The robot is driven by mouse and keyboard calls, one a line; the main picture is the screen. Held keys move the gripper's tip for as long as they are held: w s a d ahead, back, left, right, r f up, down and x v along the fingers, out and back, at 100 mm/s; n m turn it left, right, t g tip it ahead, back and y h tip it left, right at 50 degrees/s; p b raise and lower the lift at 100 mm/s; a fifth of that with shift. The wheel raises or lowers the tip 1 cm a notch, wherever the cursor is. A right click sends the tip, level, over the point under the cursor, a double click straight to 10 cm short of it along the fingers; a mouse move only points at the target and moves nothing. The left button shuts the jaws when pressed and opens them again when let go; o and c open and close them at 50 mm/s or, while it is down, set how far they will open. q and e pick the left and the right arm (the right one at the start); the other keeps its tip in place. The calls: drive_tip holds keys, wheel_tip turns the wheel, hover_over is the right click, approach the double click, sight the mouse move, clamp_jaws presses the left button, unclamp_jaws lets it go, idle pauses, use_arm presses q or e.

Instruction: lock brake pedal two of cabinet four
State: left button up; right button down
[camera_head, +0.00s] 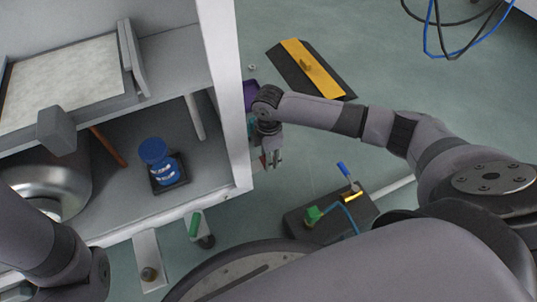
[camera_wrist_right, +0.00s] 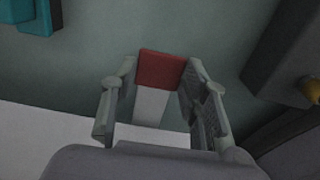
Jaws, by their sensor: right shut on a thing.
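A pedal with a red end and a pale shaft (camera_wrist_right: 160,70) lies between the two fingers of my right gripper (camera_wrist_right: 160,88) in the right wrist view. In the head view my right gripper (camera_head: 274,162) is low beside the white cabinet's (camera_head: 222,90) right side, shut on this pedal. Only a small red bit of the pedal (camera_head: 262,161) shows there. A green pedal (camera_head: 194,225) shows at the cabinet's lower front edge. My left arm shows at lower left; its gripper is out of view.
A blue canister (camera_head: 153,151) stands inside the cabinet. A dark box with a green part and blue-handled lever (camera_head: 312,215) lies on the floor to the right. Purple (camera_head: 250,95) and teal (camera_wrist_right: 36,16) parts are near the cabinet's side. A black-yellow plate (camera_head: 312,68) lies farther back.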

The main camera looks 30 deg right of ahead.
drive_tip(key=shift+p, duration=0.4)
drive_tip(key=y+p, duration=0.1)
drive_tip(key=p, duration=0.2)
drive_tip(key=shift+s+d+f, duration=0.1)
drive_tip(key=shift+s+f, duration=0.05)
drive_tip(key=shift+f, duration=0.05)
wheel_tip(320, 180, down, 4)
drive_tip(key=y, duration=0.2)
drive_tip(key=shift+y, duration=0.4)
drive_tip(key=shift+f, duration=0.4)
drive_tip(key=c, duration=0.9)
unclamp_jaws()
